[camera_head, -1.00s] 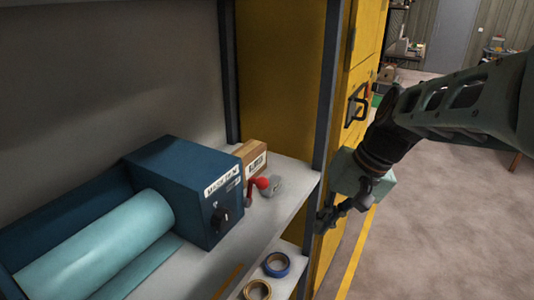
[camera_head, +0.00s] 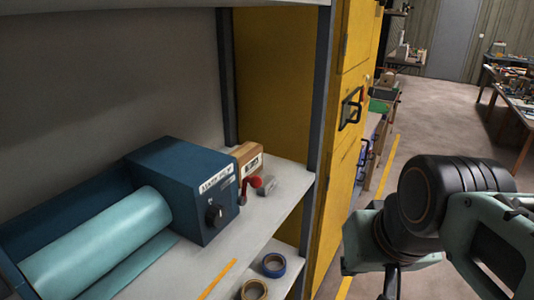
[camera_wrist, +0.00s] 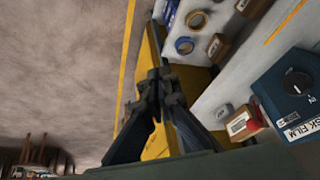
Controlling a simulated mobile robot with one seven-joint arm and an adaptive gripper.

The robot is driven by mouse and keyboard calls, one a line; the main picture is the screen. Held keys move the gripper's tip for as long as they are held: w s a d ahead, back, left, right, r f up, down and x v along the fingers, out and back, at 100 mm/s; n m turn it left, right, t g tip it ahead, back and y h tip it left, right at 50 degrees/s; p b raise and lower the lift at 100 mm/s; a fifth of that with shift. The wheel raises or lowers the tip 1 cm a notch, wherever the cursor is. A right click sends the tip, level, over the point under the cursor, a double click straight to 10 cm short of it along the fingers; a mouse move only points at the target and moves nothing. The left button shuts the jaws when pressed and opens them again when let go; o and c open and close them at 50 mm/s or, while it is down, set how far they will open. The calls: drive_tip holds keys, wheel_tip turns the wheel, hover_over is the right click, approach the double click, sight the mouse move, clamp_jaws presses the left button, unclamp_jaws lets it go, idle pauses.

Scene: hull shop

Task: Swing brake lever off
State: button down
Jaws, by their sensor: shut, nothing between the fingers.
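A lever with a red knob (camera_head: 255,182) stands on the shelf at the right end of a blue machine (camera_head: 185,185); I take it for the brake lever. A small grey piece (camera_head: 267,186) is beside it. The machine has a black dial (camera_head: 215,215) on its end and a teal film roll (camera_head: 100,240) at its left. In the wrist view, red (camera_wrist: 255,127) shows beside the small cardboard box. My gripper (camera_wrist: 158,78) is shut and empty, clear of the lever, out in front of the shelf. In the head view its fingers are mostly cut off at the bottom.
A cardboard box (camera_head: 248,158) stands behind the lever. Blue tape (camera_head: 274,265) and tan tape (camera_head: 255,290) lie on the lower shelf. A dark post (camera_head: 318,130) and a yellow cabinet (camera_head: 350,75) with a black handle bound the right side. Open floor lies beyond.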

drive_tip(key=w+a+r+n+y+b, duration=0.2)
drive_tip(key=w+a+r+n+b, duration=0.1)
drive_tip(key=w+a+r+n, duration=0.35)
drive_tip(key=w+a+r+n+y+b, duration=0.1)
drive_tip(key=w+a+r+n+b, duration=0.2)
drive_tip(key=w+a+r+n, duration=0.35)
drive_tip(key=w+a+f+n, duration=0.2)
drive_tip(key=w+a+f, duration=0.2)
drive_tip(key=f, duration=0.6)
drive_tip(key=w+b, duration=0.1)
drive_tip(key=w, duration=0.1)
drive_tip(key=shift+w, duration=0.4)
drive_tip(key=shift+w+d+g+y+p, duration=0.3)
drive_tip(key=shift+w+g+p, duration=0.15)
drive_tip(key=shift+p, duration=0.65)
